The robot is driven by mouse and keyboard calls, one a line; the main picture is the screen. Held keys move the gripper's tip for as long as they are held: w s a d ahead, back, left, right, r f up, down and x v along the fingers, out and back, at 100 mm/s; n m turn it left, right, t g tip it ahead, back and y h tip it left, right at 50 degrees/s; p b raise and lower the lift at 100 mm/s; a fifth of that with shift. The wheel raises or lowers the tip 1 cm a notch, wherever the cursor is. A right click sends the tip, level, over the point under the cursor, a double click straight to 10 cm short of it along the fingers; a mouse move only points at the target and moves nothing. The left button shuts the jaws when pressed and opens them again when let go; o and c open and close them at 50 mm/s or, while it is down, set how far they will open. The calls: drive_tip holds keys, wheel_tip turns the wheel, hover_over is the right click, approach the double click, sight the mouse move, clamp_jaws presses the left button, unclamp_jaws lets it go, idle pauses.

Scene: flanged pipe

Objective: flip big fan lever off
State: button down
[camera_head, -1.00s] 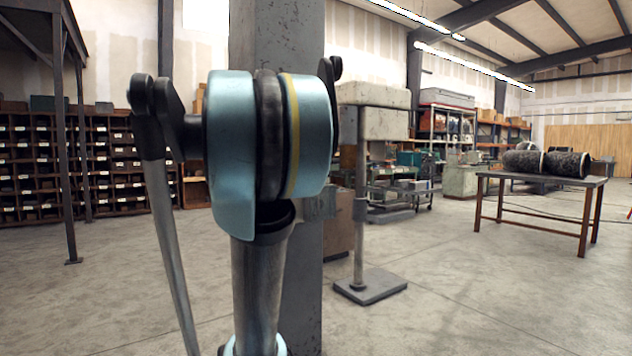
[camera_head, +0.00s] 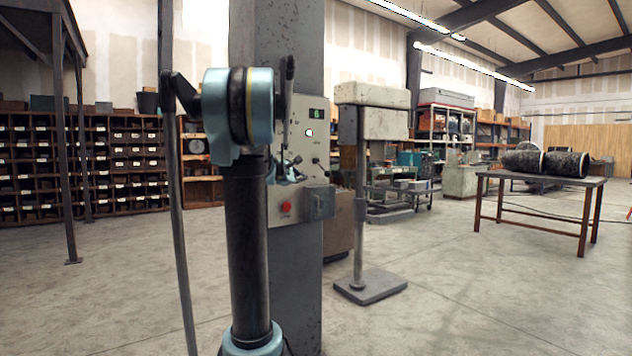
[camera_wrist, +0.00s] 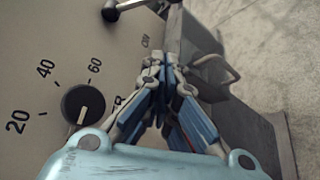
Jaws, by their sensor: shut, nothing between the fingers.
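The control panel (camera_head: 313,150) is on the grey pillar, partly hidden behind my arm in the head view. A lever with a dark ball end (camera_wrist: 110,12) shows at the top edge of the wrist view, partly cut off; I cannot read a label naming it as the big fan lever. My gripper (camera_wrist: 160,62) is shut and empty, its fingertips together in front of the panel, below and right of that lever in the picture. The gripper is mostly hidden behind my arm in the head view. A black dial knob (camera_wrist: 83,103) lies left of the fingers.
A grey metal box with a handle (camera_wrist: 212,72) projects right of the fingers. A drill-press-like stand (camera_head: 370,285) is right of the pillar. A table (camera_head: 540,179) stands farther right, with open floor between.

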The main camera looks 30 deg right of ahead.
sight(322, 167)
drive_tip(key=x, duration=1)
drive_tip(key=shift+r, duration=0.1)
drive_tip(key=shift+s+d+r, duration=0.15)
drive_tip(key=shift+s+r, duration=0.15)
drive_tip(key=shift+s, duration=0.25)
drive_tip(key=shift+s+d+r, duration=0.2)
drive_tip(key=shift+s+r, duration=0.1)
drive_tip(key=shift+s, duration=0.25)
drive_tip(key=shift+s+d+r, duration=0.15)
drive_tip(key=shift+s+r, duration=0.15)
drive_tip(key=shift+s, duration=0.25)
drive_tip(key=shift+d, duration=0.1)
